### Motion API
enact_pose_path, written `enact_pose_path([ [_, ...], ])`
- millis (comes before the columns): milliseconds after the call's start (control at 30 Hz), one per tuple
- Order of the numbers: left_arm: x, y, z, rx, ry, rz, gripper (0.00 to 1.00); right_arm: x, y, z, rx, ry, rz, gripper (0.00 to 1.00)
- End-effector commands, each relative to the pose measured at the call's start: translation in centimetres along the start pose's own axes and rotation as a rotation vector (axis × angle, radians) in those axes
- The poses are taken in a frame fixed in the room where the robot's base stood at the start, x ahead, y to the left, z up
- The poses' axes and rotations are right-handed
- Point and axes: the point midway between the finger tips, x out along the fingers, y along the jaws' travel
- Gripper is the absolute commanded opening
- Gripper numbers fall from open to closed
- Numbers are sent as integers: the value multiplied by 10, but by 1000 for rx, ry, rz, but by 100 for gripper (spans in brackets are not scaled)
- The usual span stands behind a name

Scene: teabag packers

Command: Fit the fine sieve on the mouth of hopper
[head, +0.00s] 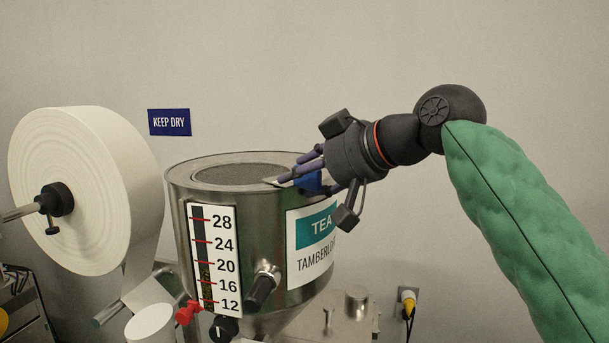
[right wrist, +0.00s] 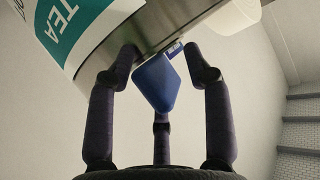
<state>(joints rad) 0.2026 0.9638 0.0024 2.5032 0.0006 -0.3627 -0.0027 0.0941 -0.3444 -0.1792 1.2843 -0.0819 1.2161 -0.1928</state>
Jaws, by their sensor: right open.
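The steel hopper (head: 245,245) stands in the middle of the head view, with a level scale and a TEA label on its side. A grey, fine-meshed round sieve (head: 240,174) lies flat across its mouth. I cannot tell whether it is fully seated. The sieve's blue grip (head: 312,181) juts out over the right rim. My right gripper (head: 303,177) is open at that rim. In the right wrist view the blue grip (right wrist: 158,82) sits between the spread fingers of my right gripper (right wrist: 160,58), with gaps beside it. My left gripper is out of view.
A large white paper roll (head: 85,190) hangs on a spindle left of the hopper. A black knob (head: 261,288) and a red clamp (head: 187,313) are at the hopper's front. A KEEP DRY sign (head: 169,122) is on the wall. The space above the hopper is clear.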

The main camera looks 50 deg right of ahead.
Motion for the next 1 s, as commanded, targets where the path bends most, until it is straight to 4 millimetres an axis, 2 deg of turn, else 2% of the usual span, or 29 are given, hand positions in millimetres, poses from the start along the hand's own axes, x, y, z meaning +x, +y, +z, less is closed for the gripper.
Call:
enact_pose_path([
  [300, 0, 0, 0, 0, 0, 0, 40, -51, -1, -1, -2, 6, -4, 51],
  [600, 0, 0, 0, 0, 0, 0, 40, -68, -1, -1, -1, 5, -3, 51],
  [1000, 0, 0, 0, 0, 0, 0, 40, -72, 0, -1, 1, 6, 1, 51],
])
